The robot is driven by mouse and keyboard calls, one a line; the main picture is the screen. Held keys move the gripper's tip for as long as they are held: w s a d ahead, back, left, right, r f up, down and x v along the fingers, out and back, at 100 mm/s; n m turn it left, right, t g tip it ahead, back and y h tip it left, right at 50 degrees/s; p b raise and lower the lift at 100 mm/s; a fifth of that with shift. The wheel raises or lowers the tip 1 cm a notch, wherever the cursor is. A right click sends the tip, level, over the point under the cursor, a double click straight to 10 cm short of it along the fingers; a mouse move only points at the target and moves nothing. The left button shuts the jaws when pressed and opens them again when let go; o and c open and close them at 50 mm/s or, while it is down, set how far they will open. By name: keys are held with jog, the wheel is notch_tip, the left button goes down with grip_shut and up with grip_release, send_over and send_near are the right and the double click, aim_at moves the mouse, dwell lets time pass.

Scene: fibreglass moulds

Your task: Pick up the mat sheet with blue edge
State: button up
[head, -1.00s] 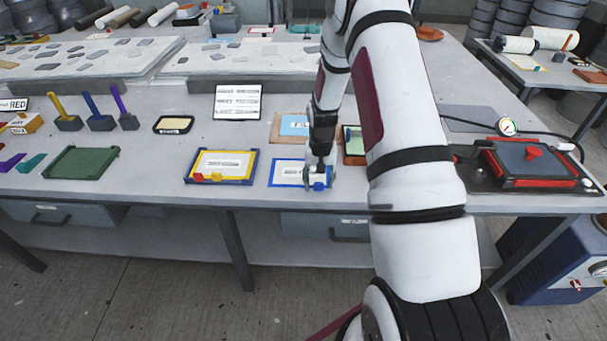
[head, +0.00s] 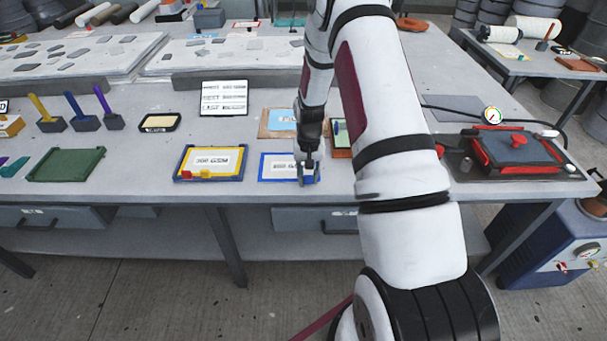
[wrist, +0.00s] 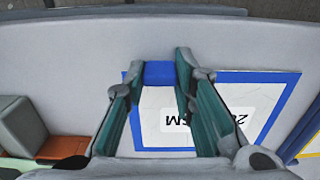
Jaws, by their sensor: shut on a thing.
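The mat sheet with blue edge (head: 262,170) lies near the table's front edge, white with a printed label. In the wrist view the sheet (wrist: 272,80) shows its blue border, and its print is partly covered by a finger. My gripper (head: 307,177) is at the sheet's right part. In the wrist view my gripper's teal fingers (wrist: 160,72) stand on either side of a blue tab at the sheet's edge and are shut on it. I see no clear gap between sheet and table.
A blue-and-yellow framed sheet (head: 180,172) lies just left. A green tray (head: 60,175) lies far left and a red-framed press (head: 520,170) far right. Bare table lies between the green tray and framed sheet.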

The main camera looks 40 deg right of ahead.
jog(key=shift+r, duration=0.6)
notch_tip(320, 180, up, 2)
jog(key=shift+w+r+b, duration=0.1)
jog(key=shift+b, duration=0.3)
jog(key=s+a+r, duration=0.1)
jog(key=s+a, duration=0.1)
jog(key=s, duration=1.4)
jog(key=shift+a+r, duration=0.15)
jog(key=shift+r, duration=0.05)
